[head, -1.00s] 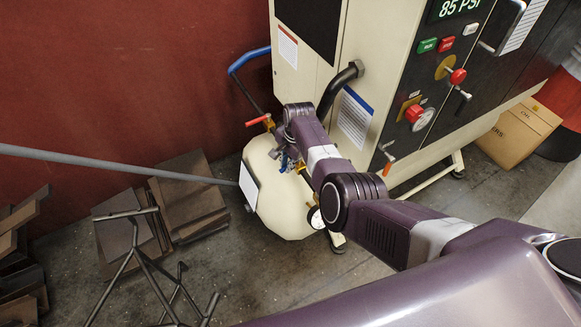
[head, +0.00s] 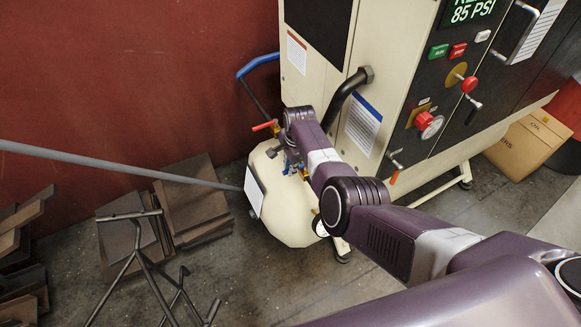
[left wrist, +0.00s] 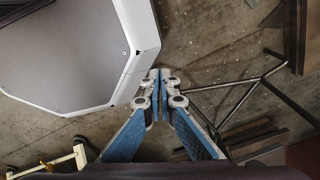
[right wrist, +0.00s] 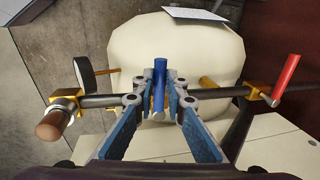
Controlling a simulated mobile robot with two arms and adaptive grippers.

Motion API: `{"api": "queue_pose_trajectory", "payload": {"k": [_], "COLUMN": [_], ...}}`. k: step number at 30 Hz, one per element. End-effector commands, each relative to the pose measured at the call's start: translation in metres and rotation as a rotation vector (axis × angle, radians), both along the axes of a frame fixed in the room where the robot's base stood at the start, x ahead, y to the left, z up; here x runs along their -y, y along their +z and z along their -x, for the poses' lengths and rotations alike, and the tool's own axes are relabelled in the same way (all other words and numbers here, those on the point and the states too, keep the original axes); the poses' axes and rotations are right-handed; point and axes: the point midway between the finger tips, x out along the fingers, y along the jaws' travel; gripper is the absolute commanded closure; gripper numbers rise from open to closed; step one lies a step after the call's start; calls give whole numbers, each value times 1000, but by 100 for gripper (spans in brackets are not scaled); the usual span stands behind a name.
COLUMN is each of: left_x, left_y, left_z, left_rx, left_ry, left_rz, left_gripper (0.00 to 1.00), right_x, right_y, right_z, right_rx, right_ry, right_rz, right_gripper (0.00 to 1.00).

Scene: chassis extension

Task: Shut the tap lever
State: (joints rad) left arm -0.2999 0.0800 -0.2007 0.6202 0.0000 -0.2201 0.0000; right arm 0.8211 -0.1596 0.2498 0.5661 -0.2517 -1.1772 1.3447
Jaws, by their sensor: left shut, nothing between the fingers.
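A pipe with fittings (right wrist: 105,101) runs across the cream tank (head: 285,222) below the cabinet. A red lever (right wrist: 286,76) stands at its right end in the right wrist view; it also shows in the head view (head: 264,126). A brown-handled fitting (right wrist: 55,122) is at the other end. My right gripper (right wrist: 161,75) is over the middle of the pipe, with a blue handle (right wrist: 158,96) between its nearly closed fingers. I cannot tell whether both fingers touch it. My right arm hides part of the pipe in the head view. My left gripper (left wrist: 158,74) is shut and empty.
The cream cabinet (head: 385,60) stands behind the tank, with red knobs and an orange-handled valve (head: 394,177). A metal stand (head: 150,260) and brown plates (head: 190,198) are at the left. A cardboard box (head: 530,140) is at the right.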

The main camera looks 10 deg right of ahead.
Motion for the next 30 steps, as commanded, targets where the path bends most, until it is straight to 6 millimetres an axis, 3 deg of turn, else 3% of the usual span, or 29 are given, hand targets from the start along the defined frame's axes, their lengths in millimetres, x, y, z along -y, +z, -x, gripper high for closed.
{"api": "queue_pose_trajectory", "payload": {"k": [5, 17, 23, 30], "left_x": [0, -3, -1, -1], "left_y": [0, 0, 0, 0], "left_z": [0, 1, 0, 0], "left_rx": [0, 0, -1, 0], "left_ry": [0, 1, 1, 1], "left_rz": [0, -3, -1, -1], "left_gripper": [100, 100, 100, 100], "right_x": [0, 0, 0, 1], "right_y": [1, 4, 20, 53], "right_z": [-1, 0, 3, 9], "right_rx": [3, 3, 4, 6], "right_ry": [-2, 0, -1, -1], "right_rz": [-1, -1, -1, -1], "right_gripper": [70, 70, 70, 70]}}
